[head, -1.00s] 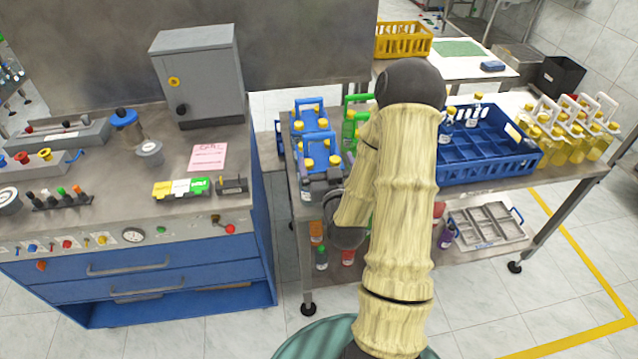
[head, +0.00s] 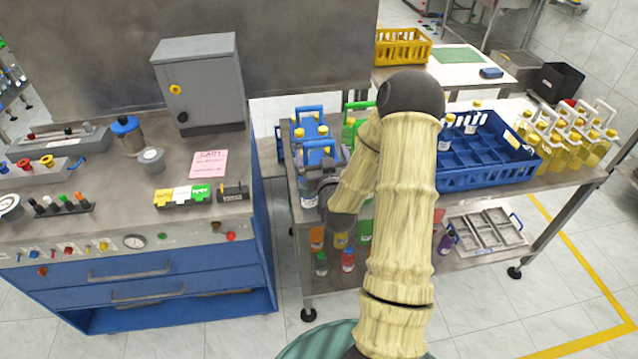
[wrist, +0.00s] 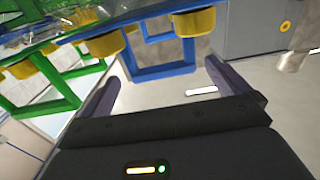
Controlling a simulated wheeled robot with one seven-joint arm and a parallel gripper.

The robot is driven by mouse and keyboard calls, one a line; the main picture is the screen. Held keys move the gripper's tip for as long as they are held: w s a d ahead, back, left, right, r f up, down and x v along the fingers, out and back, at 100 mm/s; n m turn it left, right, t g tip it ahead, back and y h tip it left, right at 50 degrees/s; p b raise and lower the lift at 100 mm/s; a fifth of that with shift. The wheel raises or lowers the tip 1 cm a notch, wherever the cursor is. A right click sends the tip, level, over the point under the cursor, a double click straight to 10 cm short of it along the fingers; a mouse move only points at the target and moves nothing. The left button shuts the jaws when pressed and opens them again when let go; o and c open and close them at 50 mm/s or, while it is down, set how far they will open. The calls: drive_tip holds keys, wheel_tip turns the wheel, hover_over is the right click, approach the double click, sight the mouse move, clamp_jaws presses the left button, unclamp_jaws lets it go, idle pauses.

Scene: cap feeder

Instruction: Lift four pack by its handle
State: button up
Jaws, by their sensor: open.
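Two blue-topped four packs stand one behind the other at the left end of the steel table; the rear one (head: 310,130) shows its handle and yellow caps. The front pack's blue handle (head: 320,145) rises by my gripper (head: 322,160), and its caps are mostly hidden by the gripper. In the wrist view, my gripper (wrist: 162,84) is open. A blue handle loop (wrist: 165,73) lies between its two dark fingers, with no clear contact on either. Yellow caps (wrist: 104,44) hang from the blue carrier.
A green-handled pack (head: 352,125) stands just right of the blue ones, partly behind my arm; its green handle (wrist: 45,97) is close to one finger. A blue crate (head: 485,175) and packs with yellow liquid (head: 570,140) are further right. A workbench (head: 120,220) stands left.

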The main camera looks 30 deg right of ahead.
sight(319, 147)
drive_tip(key=p+x, duration=0.1)
drive_tip(key=x, duration=0.3)
drive_tip(key=shift+w+r, duration=0.1)
drive_tip(key=shift+r, duration=0.05)
drive_tip(key=shift+a, duration=0.1)
drive_tip(key=c, duration=1.7)
drive_tip(key=shift+r, duration=0.15)
drive_tip(key=shift+c, duration=1.2)
drive_tip(key=shift+r, duration=0.15)
wheel_tip(319, 147, up, 10)
drive_tip(key=shift+f+b, duration=0.1)
drive_tip(key=shift+b, duration=0.2)
drive_tip(key=shift+w, duration=0.1)
